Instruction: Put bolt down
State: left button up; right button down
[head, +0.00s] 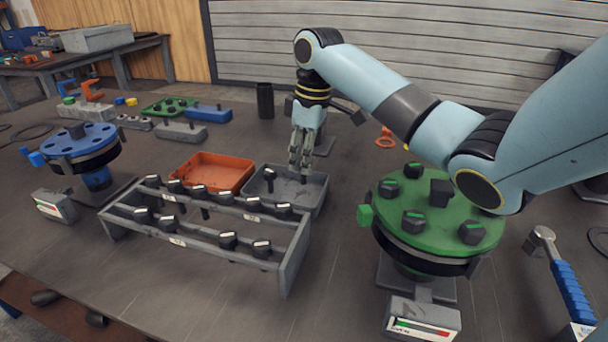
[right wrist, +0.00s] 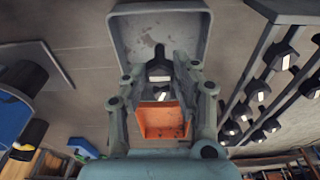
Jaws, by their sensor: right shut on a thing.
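My right gripper (head: 301,164) points down over the grey tray (head: 322,192), its fingers close together. In the right wrist view the gripper (right wrist: 160,76) has a dark bolt with a pale-marked head (right wrist: 158,68) between its fingertips, with the grey tray (right wrist: 202,35) behind it. Fingers partly hide the bolt in the head view, and I cannot tell whether it touches the tray floor. Another dark bolt (head: 269,174) shows at the tray's left side. My left gripper is not in view.
An orange tray (head: 236,162) stands left of the grey one. A grey rack (head: 290,262) with several bolts is in front. A green flange (head: 440,228) with several bolts stands right, a blue flange (head: 75,142) left. A blue-handled tool (head: 568,288) lies far right.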

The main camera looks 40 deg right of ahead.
notch_tip(320, 180, down, 4)
dwell(0.4)
jog(key=c, duration=1)
grip_release()
jog(key=shift+f, duration=0.1)
jog(key=shift+c, duration=0.2)
notch_tip(320, 180, up, 12)
jog(key=s, duration=0.1)
jog(key=shift+s+d, duration=0.2)
jog(key=shift+d, duration=0.05)
